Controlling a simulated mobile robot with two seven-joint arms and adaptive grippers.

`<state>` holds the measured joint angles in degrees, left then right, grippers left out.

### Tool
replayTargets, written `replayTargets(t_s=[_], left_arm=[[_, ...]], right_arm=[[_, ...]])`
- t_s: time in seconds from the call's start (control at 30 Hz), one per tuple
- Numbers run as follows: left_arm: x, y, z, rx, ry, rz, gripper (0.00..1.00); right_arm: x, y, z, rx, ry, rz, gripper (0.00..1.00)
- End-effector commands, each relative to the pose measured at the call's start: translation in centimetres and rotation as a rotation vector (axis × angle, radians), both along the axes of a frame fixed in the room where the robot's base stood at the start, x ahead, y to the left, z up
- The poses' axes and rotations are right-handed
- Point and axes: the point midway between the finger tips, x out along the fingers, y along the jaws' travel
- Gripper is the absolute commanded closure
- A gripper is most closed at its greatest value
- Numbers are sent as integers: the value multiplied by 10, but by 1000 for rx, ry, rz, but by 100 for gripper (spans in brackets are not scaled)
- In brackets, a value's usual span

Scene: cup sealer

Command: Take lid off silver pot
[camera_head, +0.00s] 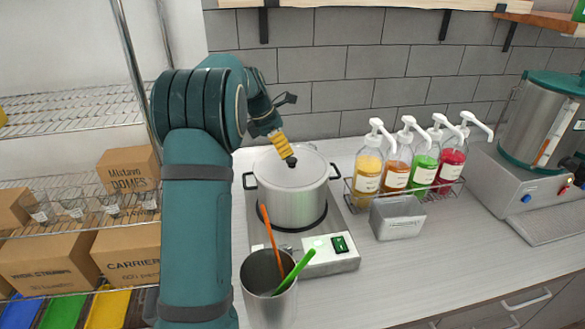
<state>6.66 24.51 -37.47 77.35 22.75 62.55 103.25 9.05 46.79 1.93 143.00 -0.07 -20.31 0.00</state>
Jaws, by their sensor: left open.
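The silver pot (290,203) stands upright on a hot plate, with black side handles. Its silver lid (309,172) sits on top, with a small black knob (291,162) near the middle. My left gripper (277,137), with yellow finger pads, is open just above the knob and slightly to its left. No clear grip on the knob shows, and whether a finger touches it is hard to tell. My left arm hides part of the counter to the left. My right gripper is out of view.
The hot plate (331,264) holds the pot. A metal container (267,270) with orange and green utensils stands in front of it. A rack of syrup pump bottles (396,168) and a grey bin (397,218) are to the right. The front right counter is clear.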

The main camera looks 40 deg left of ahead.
Motion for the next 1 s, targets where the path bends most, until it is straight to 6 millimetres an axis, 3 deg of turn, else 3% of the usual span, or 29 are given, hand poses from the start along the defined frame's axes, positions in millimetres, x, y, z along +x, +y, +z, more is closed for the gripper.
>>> replayTargets(t_s=[0.37, 0.63, 0.9, 0.93, 1.0], left_arm=[[11, -6, -23, 0, 1, -1, 30], [27, -15, -55, -2, 2, 0, 30], [29, -16, -59, 1, 0, 0, 30], [29, -16, -59, 1, 0, 0, 35], [29, -16, -58, 1, 0, 0, 60]], right_arm=[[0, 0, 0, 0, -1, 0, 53], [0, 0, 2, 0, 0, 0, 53], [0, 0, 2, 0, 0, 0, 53], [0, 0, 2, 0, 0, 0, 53], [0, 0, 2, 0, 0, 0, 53]])
